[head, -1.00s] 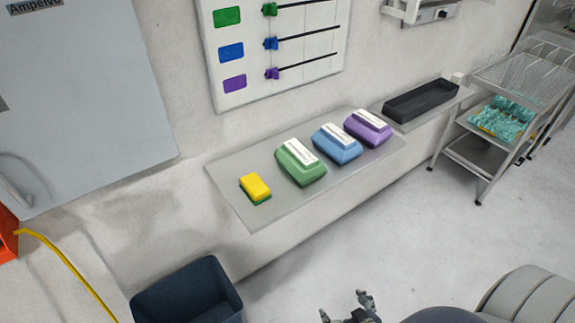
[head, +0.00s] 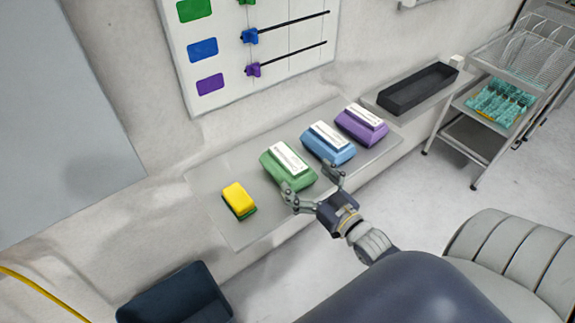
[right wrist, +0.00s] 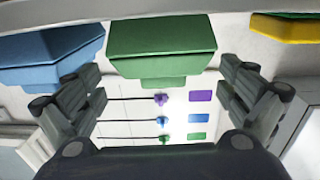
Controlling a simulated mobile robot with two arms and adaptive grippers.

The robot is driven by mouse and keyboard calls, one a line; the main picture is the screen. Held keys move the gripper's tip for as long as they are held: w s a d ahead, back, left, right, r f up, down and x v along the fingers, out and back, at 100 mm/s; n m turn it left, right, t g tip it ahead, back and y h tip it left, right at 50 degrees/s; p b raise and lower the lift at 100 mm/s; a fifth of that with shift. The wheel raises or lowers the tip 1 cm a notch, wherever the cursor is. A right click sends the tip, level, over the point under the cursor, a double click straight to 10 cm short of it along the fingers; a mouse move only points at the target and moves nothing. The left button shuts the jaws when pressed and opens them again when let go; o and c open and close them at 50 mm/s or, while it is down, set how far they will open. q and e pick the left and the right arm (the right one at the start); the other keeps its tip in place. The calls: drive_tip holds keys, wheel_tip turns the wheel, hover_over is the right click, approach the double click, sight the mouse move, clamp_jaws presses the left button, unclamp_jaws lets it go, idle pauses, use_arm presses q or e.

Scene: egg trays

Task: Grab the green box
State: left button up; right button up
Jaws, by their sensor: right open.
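The green box (head: 283,160) sits on the grey wall shelf in the head view, between the yellow sponge and the blue box. It has a white label on top. It also shows at the top middle of the right wrist view (right wrist: 161,40), between my fingers. My right gripper (head: 312,184) is open and empty at the front side of the green box, its fingers spread towards it. One fingertip overlaps the box's lower front edge in the picture; I cannot tell whether it touches. My left gripper is not in view.
The shelf (head: 245,228) also holds a yellow and green sponge (head: 238,198), a blue box (head: 328,147) close on the right, and a purple box (head: 362,126). A black tray (head: 418,90) and a wire cart (head: 480,150) stand further right. A dark bin (head: 175,295) is below.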

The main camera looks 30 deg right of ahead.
sight(293, 163)
drive_tip(key=shift+w+a+r+p, duration=0.1)
drive_tip(key=shift+w+r+p, duration=0.25)
drive_tip(key=shift+w, duration=0.3)
drive_tip(key=shift+w+a+r+p, duration=0.15)
drive_tip(key=shift+w+p, duration=0.25)
drive_tip(key=shift+w, duration=0.2)
drive_tip(key=shift+w+f, duration=0.2)
drive_tip(key=shift+w, duration=1.15)
drive_tip(key=c, duration=1.3)
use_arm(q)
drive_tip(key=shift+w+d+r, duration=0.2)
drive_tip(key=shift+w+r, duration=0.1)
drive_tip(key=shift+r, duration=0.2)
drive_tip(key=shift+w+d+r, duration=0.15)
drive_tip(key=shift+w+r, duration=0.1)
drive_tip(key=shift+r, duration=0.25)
use_arm(e)
drive_tip(key=shift+c, duration=0.8)
drive_tip(key=shift+r, duration=0.1)
